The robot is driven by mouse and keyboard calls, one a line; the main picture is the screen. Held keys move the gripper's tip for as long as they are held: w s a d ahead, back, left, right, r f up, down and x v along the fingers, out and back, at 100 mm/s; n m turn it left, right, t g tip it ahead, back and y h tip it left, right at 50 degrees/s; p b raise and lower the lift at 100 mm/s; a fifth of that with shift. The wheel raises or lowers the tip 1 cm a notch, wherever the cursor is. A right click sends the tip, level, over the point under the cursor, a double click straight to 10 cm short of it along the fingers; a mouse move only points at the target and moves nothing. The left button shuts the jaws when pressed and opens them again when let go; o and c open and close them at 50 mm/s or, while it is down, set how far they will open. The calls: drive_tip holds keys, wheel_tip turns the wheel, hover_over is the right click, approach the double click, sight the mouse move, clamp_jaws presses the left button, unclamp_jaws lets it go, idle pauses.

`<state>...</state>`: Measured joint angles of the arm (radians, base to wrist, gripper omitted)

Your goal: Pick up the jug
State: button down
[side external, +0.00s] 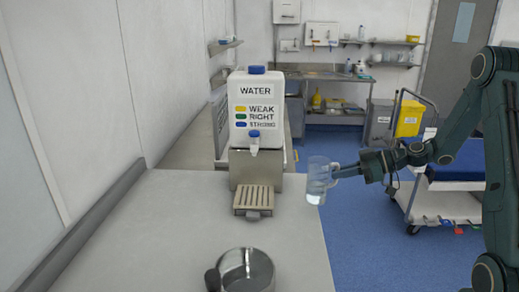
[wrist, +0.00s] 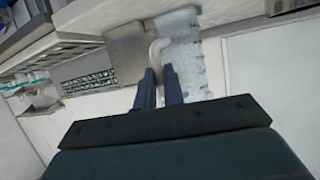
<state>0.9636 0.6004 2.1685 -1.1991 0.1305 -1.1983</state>
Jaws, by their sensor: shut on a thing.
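The jug (side external: 318,181) is clear, with a handle on its right side. In the side view it is upright, at the right edge of the white counter, above the level of the top or just beside it; I cannot tell whether its base touches anything. My gripper (side external: 366,167) comes in from the right and is shut on the jug's handle. In the wrist view the gripper fingers (wrist: 160,88) close around the pale handle, and the clear jug (wrist: 187,65) shows beyond them. Part of the handle is hidden by the fingers.
A white water dispenser (side external: 255,105) stands on a metal stand, with a slatted drip tray (side external: 253,198) in front. A metal pot (side external: 246,270) sits at the counter's near edge. The counter (side external: 150,235) is clear at left. A trolley (side external: 450,200) stands behind my arm.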

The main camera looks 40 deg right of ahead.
sight(311, 183)
idle(0.8)
drive_tip(key=w+a+n+g+y, duration=0.1)
drive_tip(key=a, duration=0.2)
drive_tip(key=w+a+f+n+g+y, duration=0.1)
drive_tip(key=a+n, duration=0.1)
drive_tip(key=a, duration=0.1)
drive_tip(key=w+a+n+g+y, duration=0.1)
drive_tip(key=a, duration=0.2)
drive_tip(key=shift+w+f+g+y, duration=0.15)
drive_tip(key=shift+w+g+y, duration=0.15)
drive_tip(key=shift+y, duration=0.1)
drive_tip(key=a+n+g, duration=0.1)
drive_tip(key=a, duration=0.1)
drive_tip(key=a+f+n+g+y, duration=0.1)
drive_tip(key=a+n+g, duration=0.1)
drive_tip(key=a, duration=0.1)
drive_tip(key=w+a+n+g+y, duration=0.1)
drive_tip(key=a, duration=0.2)
drive_tip(key=shift+a+f, duration=0.15)
drive_tip(key=shift+f, duration=0.1)
drive_tip(key=shift+s+a+f+n+g, duration=0.1)
drive_tip(key=shift+a+n+g, duration=0.4)
drive_tip(key=shift+a, duration=0.1)
drive_tip(key=shift+a, duration=0.1)
drive_tip(key=s+a+r+n+t+h, duration=0.2)
drive_tip(key=a+r+n+h, duration=0.1)
drive_tip(key=a+r+h, duration=0.3)
drive_tip(key=shift+s+a+r+h, duration=0.25)
drive_tip(key=shift+s+h, duration=0.1)
drive_tip(key=shift+h, duration=0.75)
